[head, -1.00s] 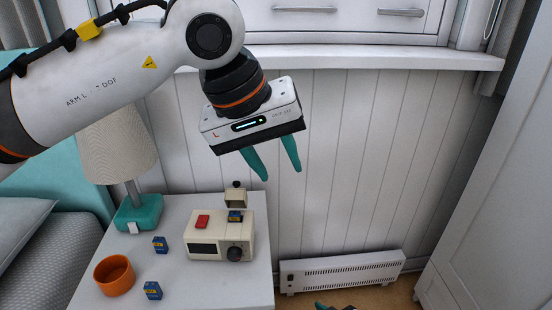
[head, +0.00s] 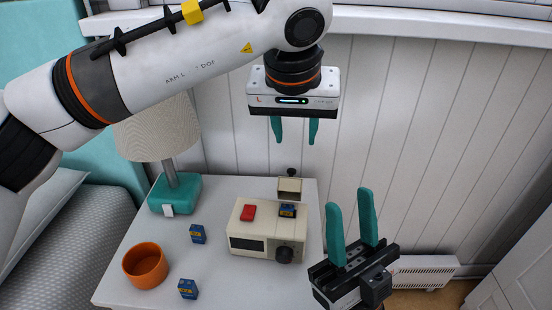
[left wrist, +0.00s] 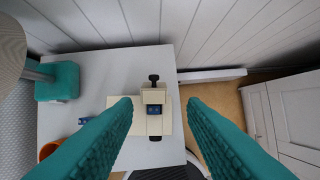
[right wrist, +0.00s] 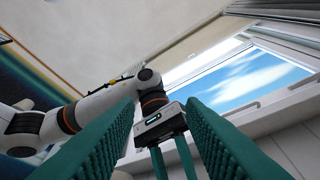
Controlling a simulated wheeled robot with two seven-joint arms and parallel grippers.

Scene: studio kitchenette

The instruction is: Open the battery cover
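The cream device (head: 268,243) stands on the nightstand, with a red button, a dark display and a black knob. Its battery cover (head: 290,187), a cream flap with a small black knob, stands raised at the back edge. A blue battery (head: 287,211) shows in the bay in front of it. The left wrist view also shows the cover (left wrist: 153,96) and battery (left wrist: 154,110). My left gripper (head: 296,142) is open and empty above the cover, pointing down, apart from it. My right gripper (head: 347,198) is open and empty right of the device, fingers up.
Two loose blue batteries (head: 198,234) (head: 188,289) and an orange cup (head: 145,268) are on the nightstand (head: 222,292). A lamp with a teal base (head: 175,195) stands at the back left. A white heater (head: 425,271) is by the wall at right.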

